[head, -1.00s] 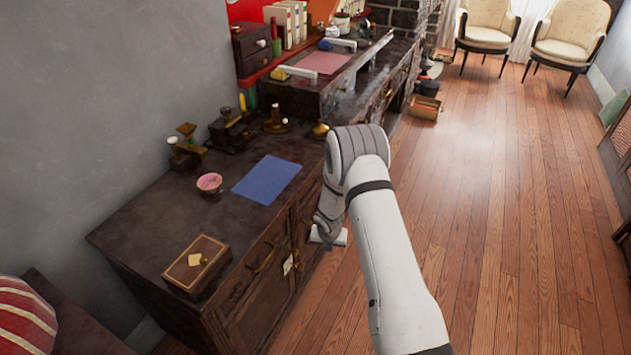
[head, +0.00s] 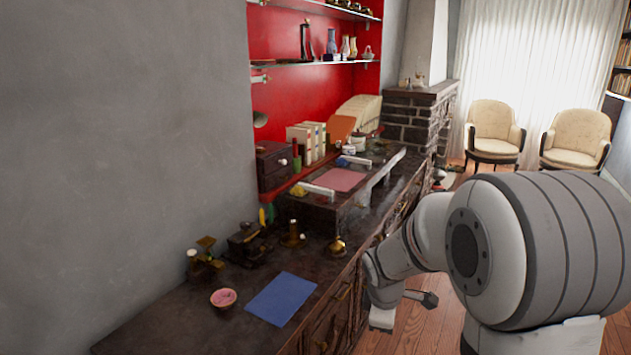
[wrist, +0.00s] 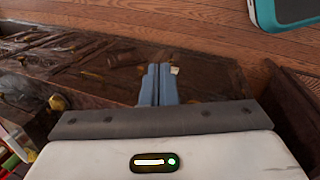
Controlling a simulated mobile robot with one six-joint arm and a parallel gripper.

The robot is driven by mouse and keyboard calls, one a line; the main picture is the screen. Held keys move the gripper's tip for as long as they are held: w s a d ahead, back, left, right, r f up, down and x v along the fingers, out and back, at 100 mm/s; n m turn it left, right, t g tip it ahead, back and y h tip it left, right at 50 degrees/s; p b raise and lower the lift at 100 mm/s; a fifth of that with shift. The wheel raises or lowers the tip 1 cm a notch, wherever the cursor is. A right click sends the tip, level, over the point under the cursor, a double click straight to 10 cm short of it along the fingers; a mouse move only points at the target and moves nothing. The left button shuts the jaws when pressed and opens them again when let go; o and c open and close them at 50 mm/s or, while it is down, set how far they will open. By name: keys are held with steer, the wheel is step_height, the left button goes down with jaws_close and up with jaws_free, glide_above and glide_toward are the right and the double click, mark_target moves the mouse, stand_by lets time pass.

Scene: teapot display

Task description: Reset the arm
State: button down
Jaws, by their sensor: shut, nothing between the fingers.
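In the wrist view my gripper (wrist: 159,70) has its two blue-grey fingers side by side and touching, with nothing between them. Behind the fingers are the dark wooden cabinet front and the plank floor. In the head view my arm is folded large at the lower right. Its wrist end hangs beside the front edge of the dark sideboard (head: 185,318), and the fingertips are hard to make out there.
On the sideboard are a blue sheet (head: 281,299), a pink bowl (head: 223,298), a brass bell (head: 338,246) and small brass pieces. A raised section bears a pink sheet (head: 339,180). Two cream chairs (head: 493,125) stand far back. My arm hides much of the floor.

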steer(key=s+r+m, duration=0.4)
steer(key=s, duration=0.3)
steer(key=s+r+m+y+p, duration=0.1)
steer(key=s+r+m, duration=0.3)
steer(key=s, duration=0.3)
steer(key=s+r+m+p, duration=0.1)
steer(key=s+r+m, duration=0.3)
steer(key=s+m, duration=0.2)
steer(key=shift+s, duration=0.55)
steer(key=shift+r, duration=0.1)
